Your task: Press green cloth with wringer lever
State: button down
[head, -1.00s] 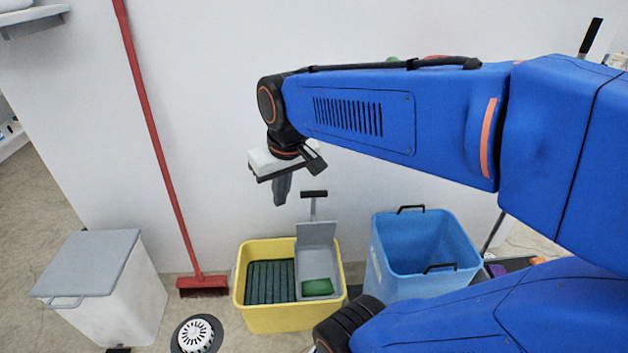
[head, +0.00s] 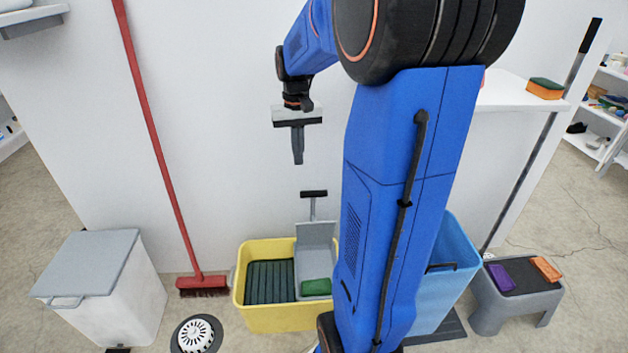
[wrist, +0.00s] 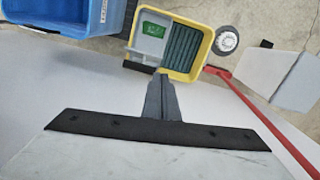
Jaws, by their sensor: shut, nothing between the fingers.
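The green cloth (head: 316,286) lies flat in the grey wringer (head: 315,258) at the right side of the yellow bucket (head: 276,319). The wringer's upright lever (head: 313,195) has a black crossbar handle. In the wrist view the cloth (wrist: 151,29) shows inside the bucket, and my fingers partly cover the bucket's near edge. My gripper (head: 298,160) points down, shut and empty, in the air above the lever and apart from it. In the wrist view my closed fingers (wrist: 161,82) point toward the bucket.
A blue bin (head: 452,255) stands right of the yellow bucket, partly behind my arm. A white lidded bin (head: 115,290) and a red broom (head: 160,150) are left. A grey stool (head: 518,290) and a shelf with a sponge (head: 545,88) are right. A white wall stands close behind.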

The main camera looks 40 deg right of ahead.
jog(key=w+d+f+m+g+y, duration=0.1)
jog(key=w+d+f, duration=0.2)
jog(key=d, duration=0.5)
jog(key=shift+d+f+m, duration=0.3)
jog(key=shift+d+f, duration=0.05)
jog(key=shift+f, duration=0.15)
jog(key=shift+f, duration=0.1)
jog(key=f, duration=0.3)
jog(key=s+f, duration=0.1)
jog(key=f, duration=0.2)
jog(key=a+f, duration=0.1)
jog(key=f, duration=0.2)
jog(key=shift+s+f, duration=0.15)
jog(key=shift+f, duration=0.2)
